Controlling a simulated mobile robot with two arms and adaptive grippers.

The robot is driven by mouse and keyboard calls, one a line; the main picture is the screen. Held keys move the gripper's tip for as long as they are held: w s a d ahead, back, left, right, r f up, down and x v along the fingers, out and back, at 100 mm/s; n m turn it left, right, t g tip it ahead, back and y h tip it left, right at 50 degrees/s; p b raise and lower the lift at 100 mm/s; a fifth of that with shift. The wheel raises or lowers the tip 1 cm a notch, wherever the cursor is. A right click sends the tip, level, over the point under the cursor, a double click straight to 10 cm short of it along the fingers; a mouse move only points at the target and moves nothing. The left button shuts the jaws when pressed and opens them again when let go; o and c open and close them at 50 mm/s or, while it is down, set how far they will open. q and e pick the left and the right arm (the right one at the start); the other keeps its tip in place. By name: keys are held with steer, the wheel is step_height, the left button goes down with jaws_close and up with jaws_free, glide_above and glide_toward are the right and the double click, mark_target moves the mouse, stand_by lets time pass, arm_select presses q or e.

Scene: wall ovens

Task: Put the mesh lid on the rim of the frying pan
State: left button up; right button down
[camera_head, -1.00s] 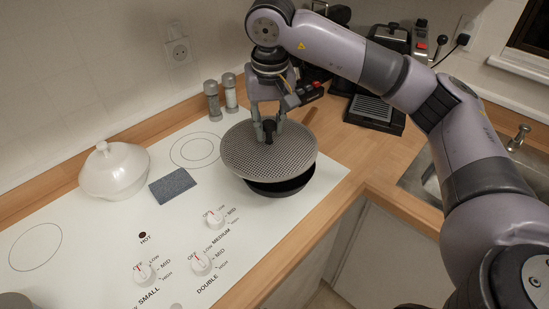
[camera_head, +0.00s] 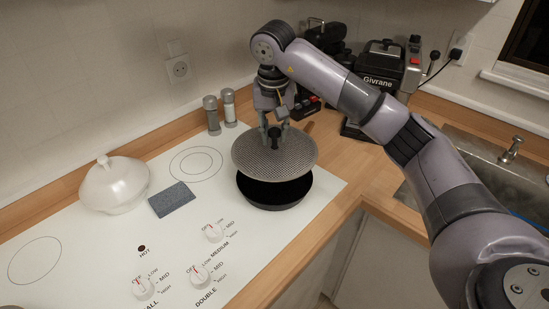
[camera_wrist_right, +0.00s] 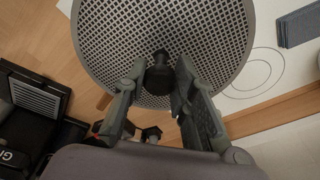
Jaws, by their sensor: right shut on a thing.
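The round grey mesh lid (camera_head: 252,161) hangs nearly level above the black frying pan (camera_head: 272,206) on the cooktop. It sits toward the pan's back, and a wide strip of dark pan interior shows in front of it. My right gripper (camera_head: 274,133) is shut on the lid's dark knob from above. In the right wrist view the gripper (camera_wrist_right: 160,78) has a finger on either side of the knob, with the mesh lid (camera_wrist_right: 210,35) beyond. The lid hides the pan's back rim. My left gripper is not in view.
A white lidded bowl (camera_head: 114,187) and a grey sponge (camera_head: 172,199) are left of the pan. Two shakers (camera_head: 212,115) stand behind. A coffee machine (camera_head: 378,68) is at the back right, near a sink (camera_head: 470,150). Stove knobs (camera_head: 214,231) lie in front.

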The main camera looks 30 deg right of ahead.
mark_target(274, 149)
step_height(274, 149, down, 5)
steer(key=shift+r+p, duration=0.15)
steer(key=shift+p, duration=0.25)
step_height(274, 149, down, 3)
steer(key=shift+p, duration=0.4)
steer(key=shift+f, duration=0.45)
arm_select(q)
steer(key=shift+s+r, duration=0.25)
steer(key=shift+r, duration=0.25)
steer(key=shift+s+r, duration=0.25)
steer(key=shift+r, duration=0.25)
arm_select(e)
steer(key=c, duration=1.3)
jaws_free()
steer(key=shift+c, duration=0.2)
